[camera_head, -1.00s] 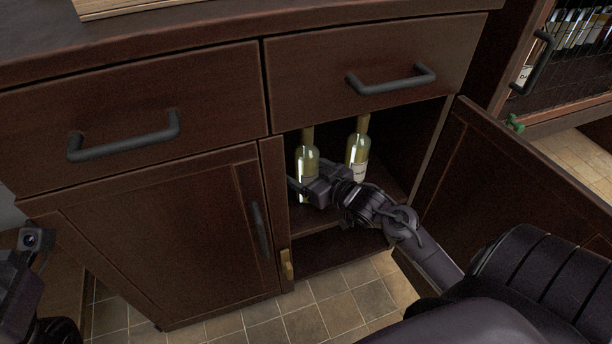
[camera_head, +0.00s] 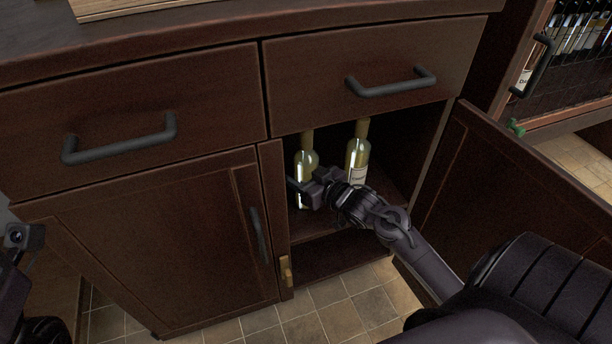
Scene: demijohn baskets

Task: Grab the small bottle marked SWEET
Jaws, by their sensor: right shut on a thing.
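Two pale yellow-green bottles stand upright on the shelf inside the open cupboard. The left bottle (camera_head: 307,162) has my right gripper (camera_head: 303,188) around its lower part, shut on it. The gripper and wrist hide part of that bottle, and I see no readable label on it. The right bottle (camera_head: 357,152) stands just behind and right of my wrist. It carries a white label whose print is too small to read. My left gripper (camera_head: 15,262) is only partly in the picture at the left edge, away from the cupboard, and its fingers cannot be made out.
The cupboard's right door (camera_head: 520,190) stands open beside my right arm. The left door (camera_head: 150,240) and both drawers above, with dark handles (camera_head: 392,82), are closed. A wine rack (camera_head: 575,60) stands at the upper right. Tiled floor (camera_head: 335,318) lies below.

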